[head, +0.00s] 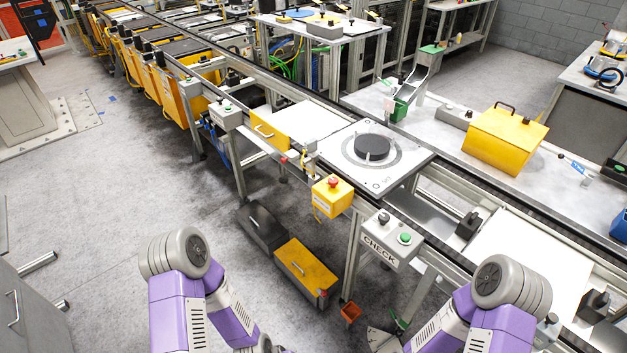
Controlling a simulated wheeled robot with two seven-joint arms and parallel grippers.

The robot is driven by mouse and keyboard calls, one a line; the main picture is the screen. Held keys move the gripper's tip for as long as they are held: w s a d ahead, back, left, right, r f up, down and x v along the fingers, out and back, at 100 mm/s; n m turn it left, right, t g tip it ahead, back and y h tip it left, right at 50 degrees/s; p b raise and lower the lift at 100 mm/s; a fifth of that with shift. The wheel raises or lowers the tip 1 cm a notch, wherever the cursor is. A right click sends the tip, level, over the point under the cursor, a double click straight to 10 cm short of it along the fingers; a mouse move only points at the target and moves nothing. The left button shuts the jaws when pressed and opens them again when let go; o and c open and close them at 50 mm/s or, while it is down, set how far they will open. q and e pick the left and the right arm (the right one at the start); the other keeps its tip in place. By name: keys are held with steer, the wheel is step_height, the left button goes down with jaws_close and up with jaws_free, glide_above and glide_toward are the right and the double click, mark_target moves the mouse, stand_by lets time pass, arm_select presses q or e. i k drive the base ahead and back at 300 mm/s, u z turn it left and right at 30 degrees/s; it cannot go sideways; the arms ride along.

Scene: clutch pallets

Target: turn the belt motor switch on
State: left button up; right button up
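No label reading "belt motor" can be made out, so I cannot tell which control is the belt motor switch. A white control box (382,248) marked CHECK is on the near side of the conveyor, with a black knob (384,217) and a green button (404,238). A yellow box (332,197) with a red mushroom button (333,182) is mounted up and left of it. A further white box (227,115) with a green button is farther left on the frame. Both my arms show at the bottom edge, but neither gripper is in view.
A white pallet (411,160) carrying a black disc (371,147) sits on the conveyor. A yellow case (505,139) stands on the table behind. The floor at left centre is clear.

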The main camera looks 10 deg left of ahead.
mark_target(333, 182)
steer(key=u, duration=0.85)
steer(key=i, duration=0.7)
steer(key=z, duration=0.95)
